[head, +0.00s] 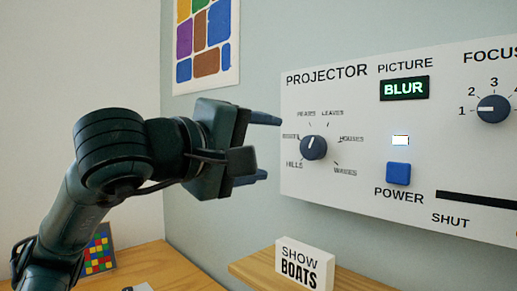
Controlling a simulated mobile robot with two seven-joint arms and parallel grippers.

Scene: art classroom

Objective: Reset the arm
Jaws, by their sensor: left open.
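My left gripper (264,148) is raised in front of the wall, to the left of the projector panel. Its two fingers are spread apart with nothing between them. The white projector panel (350,185) carries a picture dial (313,147), whose white mark points up and slightly right. My left gripper appears apart from the dial. My right gripper does not show.
The panel also has a blue power button (398,173) under a lit lamp (400,141), a display (404,88) reading BLUR, a focus dial (493,108) near 1 and a dark slot (480,201). A SHOW BOATS sign (305,267) stands on a wooden shelf (258,265).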

